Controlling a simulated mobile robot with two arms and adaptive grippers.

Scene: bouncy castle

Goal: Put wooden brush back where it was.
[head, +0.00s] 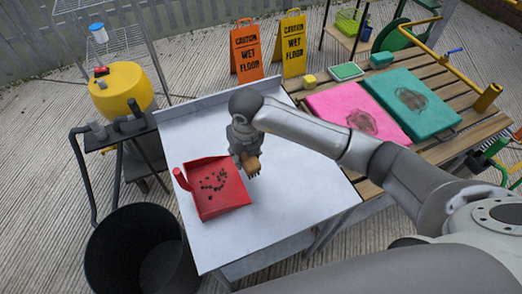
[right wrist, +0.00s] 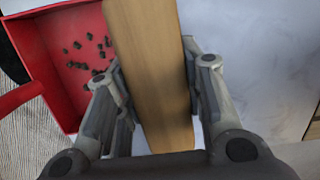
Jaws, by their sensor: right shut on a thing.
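The wooden brush (head: 252,164) is held in my right gripper (head: 246,156), above the white table and just right of the red dustpan. In the right wrist view the brush's wooden body (right wrist: 150,65) runs between the two fingers (right wrist: 158,90), which are shut on it. Dark bristles show at its lower end in the head view. The red dustpan (head: 232,198) lies on the table with several dark crumbs in it. It also shows in the right wrist view (right wrist: 62,42). My left gripper is not in view.
The white table (head: 290,205) is clear right of the dustpan. A black bin (head: 125,250) stands at its front left. A slatted wooden bench (head: 440,85) with a pink mat (head: 335,98) and green mat (head: 440,118) adjoins on the right. Wet floor signs (head: 247,52) stand behind.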

